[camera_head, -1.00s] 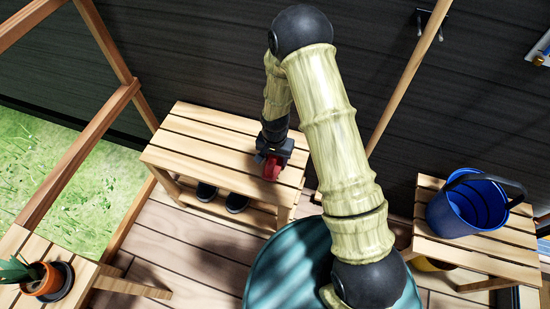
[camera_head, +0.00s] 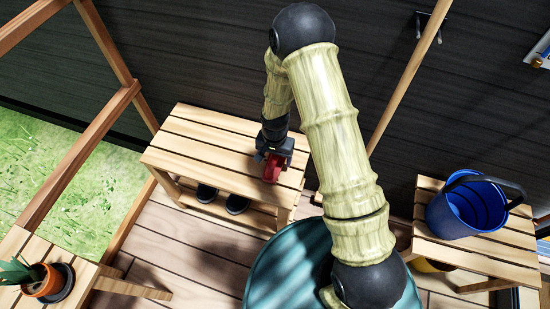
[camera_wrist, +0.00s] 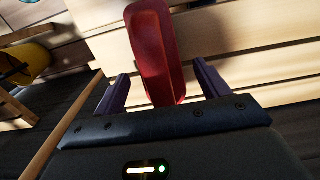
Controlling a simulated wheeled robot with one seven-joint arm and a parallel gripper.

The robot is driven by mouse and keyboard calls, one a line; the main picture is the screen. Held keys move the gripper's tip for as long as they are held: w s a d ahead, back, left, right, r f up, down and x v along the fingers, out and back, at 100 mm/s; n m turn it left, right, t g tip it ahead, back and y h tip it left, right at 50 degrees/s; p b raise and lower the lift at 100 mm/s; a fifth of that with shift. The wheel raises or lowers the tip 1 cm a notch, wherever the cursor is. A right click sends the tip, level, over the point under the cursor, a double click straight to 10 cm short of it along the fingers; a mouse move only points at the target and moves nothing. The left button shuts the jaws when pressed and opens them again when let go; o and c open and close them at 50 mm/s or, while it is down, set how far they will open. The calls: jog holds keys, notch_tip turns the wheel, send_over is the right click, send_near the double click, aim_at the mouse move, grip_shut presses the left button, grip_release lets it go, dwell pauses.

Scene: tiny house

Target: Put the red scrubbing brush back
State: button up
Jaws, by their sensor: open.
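The red scrubbing brush (camera_head: 272,168) is at the slatted wooden bench (camera_head: 190,150), near its right end. In the wrist view the red brush (camera_wrist: 155,55) lies lengthwise between the two fingers of my gripper (camera_wrist: 165,90). There is a gap on each side of it, so the fingers do not touch it. My gripper (camera_head: 274,150) is open and low over the bench, pointing down at the brush. The brush's underside is hidden, and I cannot tell whether it rests on the slats.
A blue bucket (camera_head: 468,212) stands on a second slatted bench (camera_head: 480,255) at the right. Dark shoes (camera_head: 236,204) sit on the lower shelf of the first bench. A potted plant (camera_head: 45,284) is at the lower left. A wooden pole (camera_head: 410,72) rises right of my arm.

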notch_tip(320, 180, up, 11)
jog(key=shift+w+f+p, duration=0.1)
jog(key=shift+p, duration=1.05)
jog(key=shift+a, duration=0.1)
jog(key=s+d+r+n+t, duration=0.1)
jog(key=s+d+r+n, duration=0.1)
jog(key=s+d+r, duration=0.4)
jog(key=s+d+r+n+t, duration=0.1)
jog(key=s+d+r+n, duration=0.1)
jog(key=s+d+r, duration=0.4)
notch_tip(320, 180, up, 5)
jog(key=shift+d+f+t, duration=0.15)
jog(key=shift+d+t, duration=0.15)
jog(key=shift+d, duration=0.6)
